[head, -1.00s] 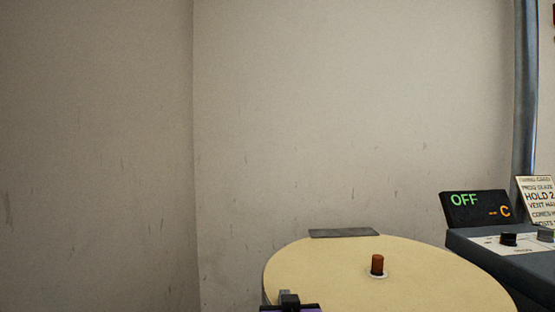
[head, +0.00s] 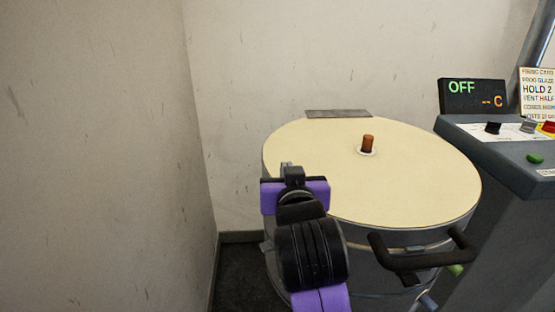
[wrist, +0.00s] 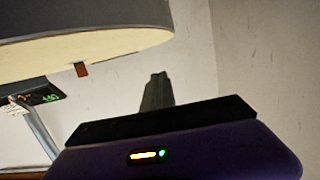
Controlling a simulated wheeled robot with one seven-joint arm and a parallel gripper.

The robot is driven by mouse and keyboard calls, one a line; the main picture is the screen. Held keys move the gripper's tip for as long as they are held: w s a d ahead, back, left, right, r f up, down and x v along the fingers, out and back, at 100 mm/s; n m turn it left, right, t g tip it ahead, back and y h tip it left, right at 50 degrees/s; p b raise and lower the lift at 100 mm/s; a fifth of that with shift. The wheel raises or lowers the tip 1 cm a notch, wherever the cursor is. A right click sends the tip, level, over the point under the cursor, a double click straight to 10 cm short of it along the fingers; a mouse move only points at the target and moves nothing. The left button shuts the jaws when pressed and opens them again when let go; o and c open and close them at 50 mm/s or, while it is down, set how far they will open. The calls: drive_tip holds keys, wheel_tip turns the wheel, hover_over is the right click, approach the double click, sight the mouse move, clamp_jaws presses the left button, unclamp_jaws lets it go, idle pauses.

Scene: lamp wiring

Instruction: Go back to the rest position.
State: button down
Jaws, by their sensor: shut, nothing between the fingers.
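My gripper (head: 287,168) is at the left front edge of a round, cream-topped kiln-like drum (head: 420,185) in the head view. My purple and black arm reaches up to it from the bottom. The fingertips are small here and partly hidden behind the gripper body. In the wrist view my gripper's fingers (wrist: 155,92) are together, with nothing between them. The drum's cream top (wrist: 90,52) appears upside down at the upper left there, apart from the fingers.
A reddish-brown plug (head: 367,144) stands on the drum top. A black handle (head: 420,250) sticks out at its front. A grey control console (head: 500,150) with a display (head: 472,96) reading OFF stands at the right. A bare wall (head: 90,130) is on the left.

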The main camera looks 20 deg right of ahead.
drive_tip(key=s+a+r+n+t+y+p, duration=0.1)
drive_tip(key=s+a+r+n+t+y, duration=0.3)
drive_tip(key=a+r+t, duration=0.1)
drive_tip(key=s+d+f+g+p, duration=0.1)
drive_tip(key=s+f+p, duration=0.2)
drive_tip(key=s, duration=1)
drive_tip(key=s+d+f+g+p, duration=0.2)
drive_tip(key=s+f+p, duration=0.2)
drive_tip(key=s, duration=0.9)
drive_tip(key=s+d+f+g+p, duration=0.2)
drive_tip(key=s+f, duration=0.4)
drive_tip(key=s, duration=0.8)
drive_tip(key=shift+d+f+m+p, duration=0.15)
drive_tip(key=shift+f+m+p, duration=0.2)
drive_tip(key=shift+p, duration=0.3)
drive_tip(key=shift+r, duration=0.1)
